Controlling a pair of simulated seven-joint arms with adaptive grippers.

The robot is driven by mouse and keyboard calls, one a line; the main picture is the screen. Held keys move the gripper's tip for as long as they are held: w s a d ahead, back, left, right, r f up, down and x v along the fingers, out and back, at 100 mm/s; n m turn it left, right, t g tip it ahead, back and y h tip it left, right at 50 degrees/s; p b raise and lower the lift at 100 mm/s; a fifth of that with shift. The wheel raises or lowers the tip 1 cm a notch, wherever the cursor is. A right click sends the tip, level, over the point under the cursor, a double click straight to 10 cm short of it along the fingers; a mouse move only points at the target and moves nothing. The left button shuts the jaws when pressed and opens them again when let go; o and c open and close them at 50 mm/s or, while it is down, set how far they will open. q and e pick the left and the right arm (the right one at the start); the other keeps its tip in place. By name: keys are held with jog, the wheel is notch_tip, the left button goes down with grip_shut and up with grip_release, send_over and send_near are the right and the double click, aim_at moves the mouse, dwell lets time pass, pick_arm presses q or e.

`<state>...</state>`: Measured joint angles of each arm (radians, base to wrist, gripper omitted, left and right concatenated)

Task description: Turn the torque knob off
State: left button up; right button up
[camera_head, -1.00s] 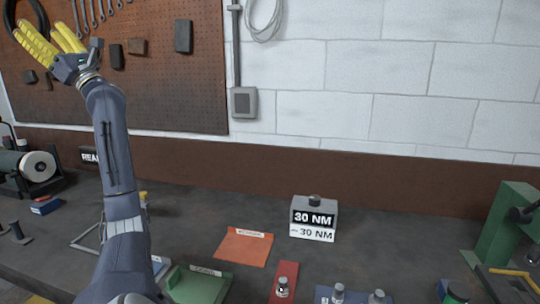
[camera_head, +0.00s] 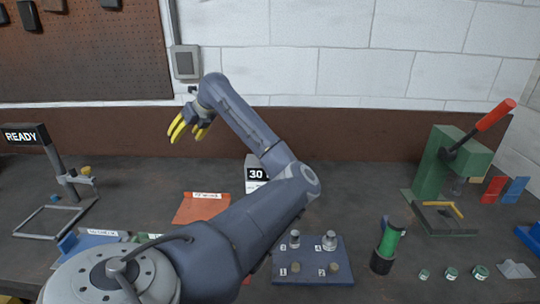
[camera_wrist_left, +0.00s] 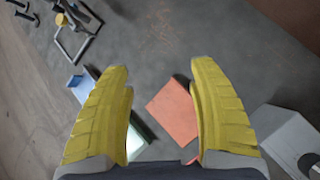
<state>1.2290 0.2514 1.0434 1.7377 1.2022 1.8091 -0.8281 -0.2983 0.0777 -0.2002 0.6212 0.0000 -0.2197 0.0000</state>
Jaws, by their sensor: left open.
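The torque box (camera_head: 252,186) is a small grey box with a "30" label, standing on the bench. My left arm hides its right part, and its top knob is not visible in the head view. In the left wrist view the grey box (camera_wrist_left: 283,130) is at the right edge, with its dark knob (camera_wrist_left: 309,163) at the lower right corner. My left gripper (camera_head: 189,128) has yellow fingers, is open and empty, and hangs above the bench, left of the box. Its spread fingers (camera_wrist_left: 160,68) point down over the bench, apart from the knob. My right gripper is not in view.
A blue tray (camera_head: 313,278) with several small parts, a green-and-black cylinder (camera_head: 388,243) and a green press (camera_head: 432,165) stand to the right. A "READY" sign stand (camera_head: 62,165) is at the left.

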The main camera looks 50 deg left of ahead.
pick_arm(q)
jog(key=w+d+r+m+t+h, duration=0.2)
jog(key=w+d+m+t, duration=0.1)
jog(key=w+d, duration=0.7)
jog(key=w+d+r+m+t+h, duration=0.2)
jog(key=w+d+m, duration=0.2)
jog(key=w+d, duration=0.65)
jog(key=shift+t, duration=0.3)
jog(key=x, duration=1.1)
jog(key=a+x, duration=0.1)
jog(key=x, duration=0.4)
jog(key=shift+w+a+f, duration=0.1)
jog(key=shift+a+f, duration=0.05)
jog(key=shift+a, duration=0.05)
jog(key=c, duration=1.3)
